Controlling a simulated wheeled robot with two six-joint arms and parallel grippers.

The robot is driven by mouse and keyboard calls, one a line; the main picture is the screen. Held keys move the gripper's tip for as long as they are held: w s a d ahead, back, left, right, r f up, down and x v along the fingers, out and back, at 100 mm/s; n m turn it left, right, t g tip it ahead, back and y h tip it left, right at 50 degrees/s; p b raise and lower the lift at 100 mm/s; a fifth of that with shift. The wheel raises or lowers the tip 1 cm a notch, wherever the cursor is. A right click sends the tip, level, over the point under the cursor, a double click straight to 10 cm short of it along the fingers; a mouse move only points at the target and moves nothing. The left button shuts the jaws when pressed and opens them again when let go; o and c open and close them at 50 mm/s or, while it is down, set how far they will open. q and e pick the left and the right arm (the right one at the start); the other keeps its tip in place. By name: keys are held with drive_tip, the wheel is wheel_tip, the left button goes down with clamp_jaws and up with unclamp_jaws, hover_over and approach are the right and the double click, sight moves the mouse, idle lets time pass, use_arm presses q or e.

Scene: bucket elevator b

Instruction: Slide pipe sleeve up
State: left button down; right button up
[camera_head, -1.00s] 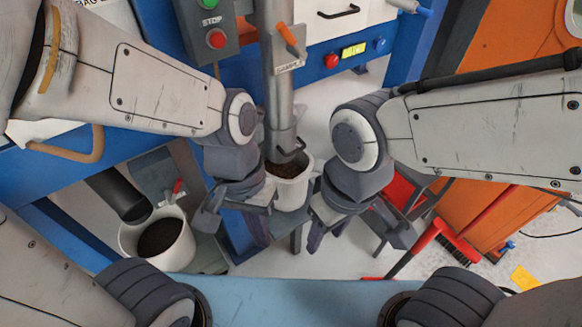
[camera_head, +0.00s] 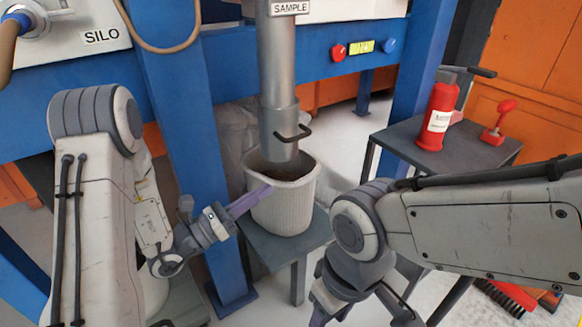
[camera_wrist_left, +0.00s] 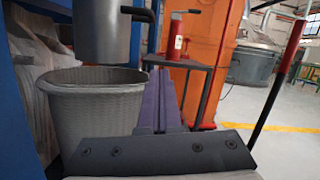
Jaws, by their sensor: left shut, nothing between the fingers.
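The pipe sleeve (camera_head: 279,130) is the wider grey lower end of the upright sample pipe (camera_head: 277,60). A black handle (camera_head: 293,133) sticks out from its side. Its lower end is at the mouth of a pale ribbed bucket (camera_head: 284,208), with dark material inside. The sleeve (camera_wrist_left: 100,35) and its handle (camera_wrist_left: 138,14) also show in the left wrist view, top cut off. My left gripper (camera_head: 262,193) is shut and empty, below the handle, overlapping the bucket's left side in the head view. My right gripper (camera_head: 350,306) is low, partly cut off by the frame's bottom.
The bucket stands on a small grey stand (camera_head: 280,250). A blue post (camera_head: 180,120) rises left of it. At right a grey table (camera_head: 400,140) holds a red bottle (camera_head: 436,115) and a small red object (camera_head: 496,124). A blue beam (camera_head: 225,75) crosses behind.

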use_arm(q)
drive_tip(key=shift+w+a+t, duration=0.2)
drive_tip(key=shift+a+t, duration=0.1)
drive_tip(key=shift+a, duration=0.05)
drive_tip(key=shift+d, duration=0.1)
drive_tip(key=w+d+r+b, duration=0.2)
drive_tip(key=w+d+r, duration=0.4)
drive_tip(key=d, duration=0.1)
drive_tip(key=shift+w+r, duration=0.15)
drive_tip(key=shift+w, duration=0.25)
